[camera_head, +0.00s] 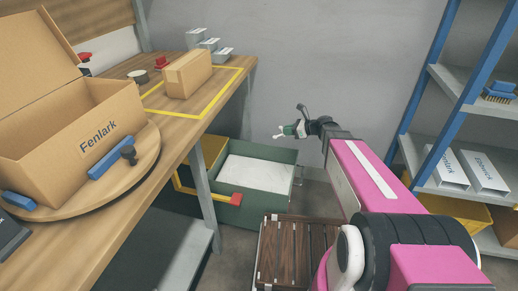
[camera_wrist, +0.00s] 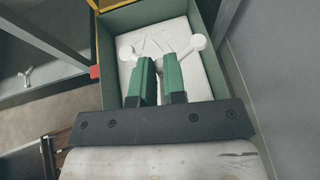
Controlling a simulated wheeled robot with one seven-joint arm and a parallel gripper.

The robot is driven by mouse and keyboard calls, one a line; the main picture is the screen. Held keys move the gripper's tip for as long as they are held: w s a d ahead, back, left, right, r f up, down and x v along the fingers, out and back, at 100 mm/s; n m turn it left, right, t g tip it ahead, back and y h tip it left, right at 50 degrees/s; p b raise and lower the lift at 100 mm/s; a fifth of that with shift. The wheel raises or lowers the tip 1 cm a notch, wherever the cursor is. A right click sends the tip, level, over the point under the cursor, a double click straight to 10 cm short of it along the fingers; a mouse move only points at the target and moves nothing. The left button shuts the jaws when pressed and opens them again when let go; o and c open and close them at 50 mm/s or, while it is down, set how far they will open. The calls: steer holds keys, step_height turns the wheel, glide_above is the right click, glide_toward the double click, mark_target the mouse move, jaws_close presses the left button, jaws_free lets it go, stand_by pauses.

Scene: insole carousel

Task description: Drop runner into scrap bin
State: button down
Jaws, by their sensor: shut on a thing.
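The runner (camera_wrist: 199,42) is a thin, white, branched piece with round ends, seen in the wrist view. My gripper (camera_wrist: 158,62) has green fingers and is shut on the runner's stem, with the branches spreading out past the fingertips. In the head view the gripper (camera_head: 297,129) and the pale runner (camera_head: 280,136) are small, at the end of my pink arm. A green open bin (camera_head: 257,211) stands low beside the table, with a white surface inside. In the wrist view the bin (camera_wrist: 149,13) lies beneath the runner and fingers. The runner's gripped part is hidden.
A wooden table (camera_head: 85,236) at left carries an open Fenlark box (camera_head: 57,117) on a round turntable and a closed carton (camera_head: 187,73). A blue-framed shelf (camera_head: 427,87) stands at right. A grey wall is behind the bin.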

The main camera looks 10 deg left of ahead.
steer(key=a+f+n+g, duration=0.1)
steer(key=a+f, duration=0.5)
steer(key=f, duration=0.3)
steer(key=a+f+n+g, duration=0.1)
steer(key=a+f+g, duration=0.1)
steer(key=a+f, duration=0.5)
step_height(320, 180, down, 2)
steer(key=shift+w+a+f+n+y, duration=0.2)
steer(key=shift+a+n+y, duration=0.1)
steer(key=shift+n, duration=0.1)
steer(key=c, duration=1.1)
jaws_free()
steer(key=shift+d, duration=0.1)
steer(key=v, duration=1)
steer(key=shift+d+r, duration=0.15)
steer(key=shift+d, duration=0.15)
